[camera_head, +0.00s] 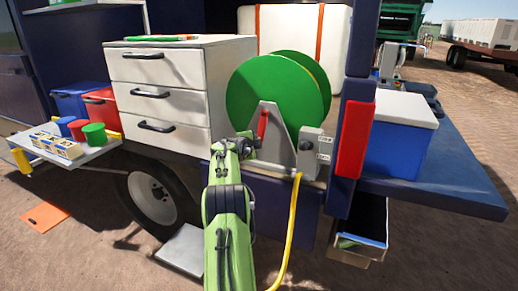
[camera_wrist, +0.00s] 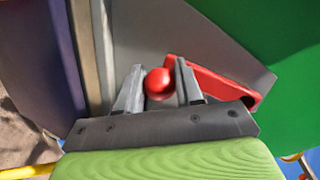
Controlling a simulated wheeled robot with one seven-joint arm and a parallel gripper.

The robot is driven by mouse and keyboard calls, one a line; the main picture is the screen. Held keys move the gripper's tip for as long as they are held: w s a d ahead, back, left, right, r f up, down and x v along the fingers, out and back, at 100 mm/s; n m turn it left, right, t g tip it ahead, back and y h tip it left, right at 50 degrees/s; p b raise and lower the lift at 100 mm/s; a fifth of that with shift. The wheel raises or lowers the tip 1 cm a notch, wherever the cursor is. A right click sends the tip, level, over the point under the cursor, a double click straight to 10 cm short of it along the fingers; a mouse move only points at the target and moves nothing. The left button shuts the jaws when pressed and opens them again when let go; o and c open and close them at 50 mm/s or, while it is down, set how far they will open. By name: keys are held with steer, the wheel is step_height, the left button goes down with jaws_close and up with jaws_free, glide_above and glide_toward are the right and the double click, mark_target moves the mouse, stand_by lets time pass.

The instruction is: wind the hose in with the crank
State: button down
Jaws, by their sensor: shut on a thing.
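The green hose reel (camera_head: 272,92) stands on a grey bracket (camera_head: 270,125) at the truck's side. Its red crank arm (camera_head: 263,124) shows just above my arm in the head view. In the wrist view the red crank arm (camera_wrist: 215,80) runs from upper left to lower right, and the round red crank knob (camera_wrist: 158,82) sits between my two fingers. My gripper (camera_wrist: 160,88) is shut on the knob. In the head view my gripper (camera_head: 247,146) is small and partly hidden by my own wrist.
A grey box with labels (camera_head: 309,150) is right of the crank. A red upright block (camera_head: 355,138) and a blue cooler with a white lid (camera_head: 400,135) stand further right. White drawers (camera_head: 165,95) are left of the reel. A fold-out shelf (camera_head: 92,150) holds cans.

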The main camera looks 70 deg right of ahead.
steer(key=shift+w+r+m+t, duration=0.15)
steer(key=shift+w+m+t, duration=0.4)
steer(key=shift+w, duration=0.35)
steer(key=c, duration=0.8)
jaws_free()
steer(key=shift+w, duration=0.1)
steer(key=shift+r+b, duration=0.1)
steer(key=shift+b, duration=0.2)
steer(key=b+v, duration=0.1)
steer(key=v, duration=1.4)
steer(key=shift+a+b, duration=0.35)
steer(key=shift+a, duration=0.05)
